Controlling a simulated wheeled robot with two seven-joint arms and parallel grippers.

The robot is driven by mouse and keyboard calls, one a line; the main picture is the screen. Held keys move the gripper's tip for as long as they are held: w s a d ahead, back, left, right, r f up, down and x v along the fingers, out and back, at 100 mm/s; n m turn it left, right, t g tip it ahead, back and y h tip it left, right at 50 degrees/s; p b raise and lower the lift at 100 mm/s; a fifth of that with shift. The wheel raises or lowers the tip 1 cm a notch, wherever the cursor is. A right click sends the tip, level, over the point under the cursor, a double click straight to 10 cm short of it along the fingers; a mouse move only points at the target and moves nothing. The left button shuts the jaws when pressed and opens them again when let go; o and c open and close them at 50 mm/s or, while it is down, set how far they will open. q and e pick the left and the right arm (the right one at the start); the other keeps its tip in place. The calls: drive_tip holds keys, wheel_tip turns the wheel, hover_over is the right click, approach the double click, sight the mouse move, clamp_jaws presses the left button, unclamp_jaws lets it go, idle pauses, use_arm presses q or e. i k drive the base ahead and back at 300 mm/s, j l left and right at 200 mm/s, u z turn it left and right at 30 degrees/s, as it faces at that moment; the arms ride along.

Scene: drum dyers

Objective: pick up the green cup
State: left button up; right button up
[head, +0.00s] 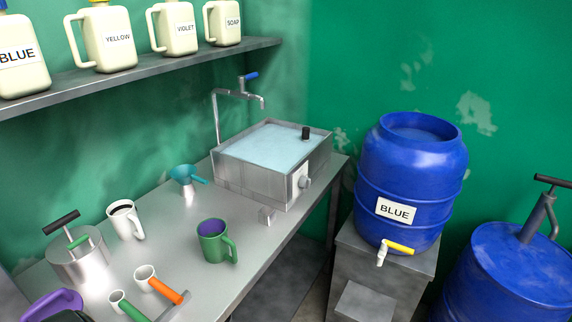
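The green cup (212,244) stands upright on the metal table in the head view, near the table's front edge. Its inside is purple, and its handle points to the right. It looks free on all sides, with nothing touching it. Neither of my grippers shows in this view.
Orange-handled (165,290) and green-handled (128,306) scoops lie front left. A metal pot (82,265) stands far left, and a water-filled tank (255,172) behind right. A blue drum (412,180) stands beyond the table.

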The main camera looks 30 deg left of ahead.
sight(212, 232)
drive_tip(key=u, duration=1.6)
